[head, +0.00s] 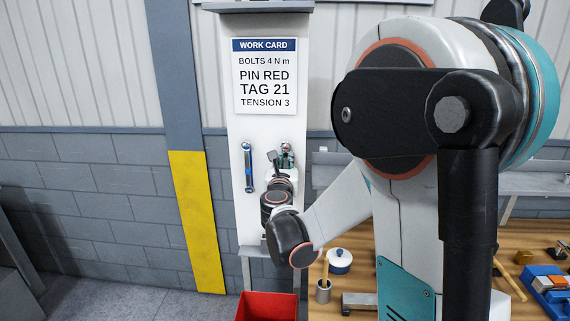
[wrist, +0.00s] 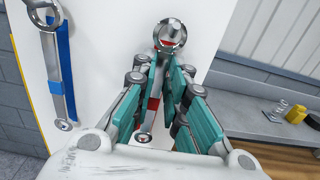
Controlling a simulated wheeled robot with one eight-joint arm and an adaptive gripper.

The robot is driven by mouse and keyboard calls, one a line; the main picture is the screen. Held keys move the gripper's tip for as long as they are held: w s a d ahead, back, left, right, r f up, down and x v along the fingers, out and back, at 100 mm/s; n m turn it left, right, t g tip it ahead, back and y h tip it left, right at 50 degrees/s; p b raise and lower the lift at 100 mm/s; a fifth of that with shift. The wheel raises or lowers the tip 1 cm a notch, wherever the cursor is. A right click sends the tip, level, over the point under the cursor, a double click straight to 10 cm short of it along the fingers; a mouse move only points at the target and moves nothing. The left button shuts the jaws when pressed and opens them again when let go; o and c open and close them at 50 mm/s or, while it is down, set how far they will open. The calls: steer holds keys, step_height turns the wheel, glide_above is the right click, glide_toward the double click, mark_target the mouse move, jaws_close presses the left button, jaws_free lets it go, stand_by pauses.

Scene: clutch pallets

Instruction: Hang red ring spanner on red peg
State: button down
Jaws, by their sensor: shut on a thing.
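The red ring spanner (wrist: 152,104) is silver with a red band, upright against the white board, its shank between the fingers of my gripper (wrist: 166,64). Its upper ring (wrist: 169,27) stands above the fingertips, and a bit of red, apparently the red peg (wrist: 168,42), shows in the ring's opening. I cannot tell whether the ring is fully over the peg. In the head view my gripper (head: 281,160) is at the board and largely hides the spanner; the ring (head: 287,147) shows just above it.
A blue-banded spanner (wrist: 58,70) hangs on the board to the left. A work card (head: 265,76) reading "PIN RED" is above. A red bin (head: 268,306) stands below. A wooden bench (head: 530,240) with tools is at right. A grey shelf (wrist: 260,110) lies beside the board.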

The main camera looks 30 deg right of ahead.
steer(key=c, duration=1.5)
jaws_free()
steer(key=shift+c, duration=0.2)
steer(key=v, duration=1.2)
steer(key=a+r+n+t+y+b, duration=0.2)
steer(key=a+r+n+t+y, duration=0.2)
steer(key=a+n+y, duration=0.55)
steer(key=s+a+f+n+g+y+b, duration=0.3)
steer(key=a+n, duration=0.4)
steer(key=n, duration=0.9)
steer(key=s+d+f+n+g+h+b, duration=0.2)
steer(key=s+f+n+g, duration=0.7)
steer(key=s+f+n, duration=0.7)
steer(key=s+n, duration=0.1)
steer(key=s, duration=0.2)
steer(key=shift+s+d+f, duration=0.35)
steer(key=shift+s, duration=0.05)
